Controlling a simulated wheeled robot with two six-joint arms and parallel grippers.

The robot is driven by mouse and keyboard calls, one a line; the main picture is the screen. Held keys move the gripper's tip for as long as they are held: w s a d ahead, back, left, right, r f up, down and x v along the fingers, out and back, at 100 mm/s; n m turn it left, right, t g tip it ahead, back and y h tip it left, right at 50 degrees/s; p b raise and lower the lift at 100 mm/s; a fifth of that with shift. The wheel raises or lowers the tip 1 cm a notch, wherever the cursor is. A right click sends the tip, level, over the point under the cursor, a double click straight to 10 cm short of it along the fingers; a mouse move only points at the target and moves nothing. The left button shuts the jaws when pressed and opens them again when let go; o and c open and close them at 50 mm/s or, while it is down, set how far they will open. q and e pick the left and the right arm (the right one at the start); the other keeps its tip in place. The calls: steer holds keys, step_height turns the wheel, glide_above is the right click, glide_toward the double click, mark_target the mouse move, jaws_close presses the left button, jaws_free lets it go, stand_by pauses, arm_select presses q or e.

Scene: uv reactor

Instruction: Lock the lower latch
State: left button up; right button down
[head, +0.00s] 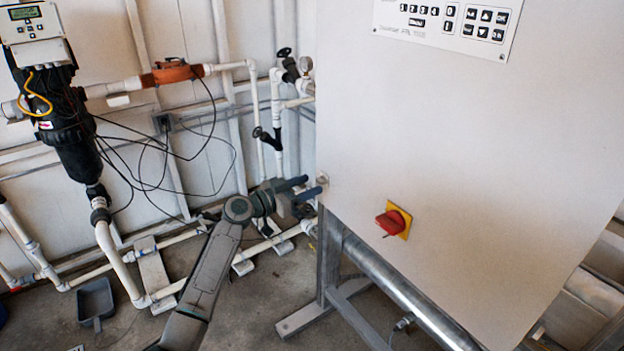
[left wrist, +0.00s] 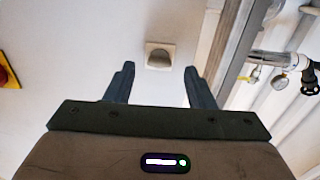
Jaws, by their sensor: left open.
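The lower latch (head: 322,179) is a small pale fitting near the left edge of the big white cabinet (head: 440,130), low down. In the left wrist view the latch (left wrist: 160,56) is a squarish beige block with a darker rounded middle, straight ahead of the fingers. My left gripper (head: 309,187) comes in from the left, with its fingertips close to the latch. In the left wrist view my left gripper (left wrist: 159,70) is open and empty, one finger to each side of the latch's line. Contact cannot be told. My right gripper is not in view.
A red rotary switch (head: 390,222) on a yellow plate sits on the cabinet front, right of the latch. White pipes with valves (head: 277,110) run along the wall behind my left gripper. A metal stand (head: 330,255) supports the cabinet. A grey dustpan (head: 96,303) lies on the floor.

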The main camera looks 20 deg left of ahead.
arm_select(q)
steer(key=shift+x, duration=1.15)
steer(key=c, duration=1)
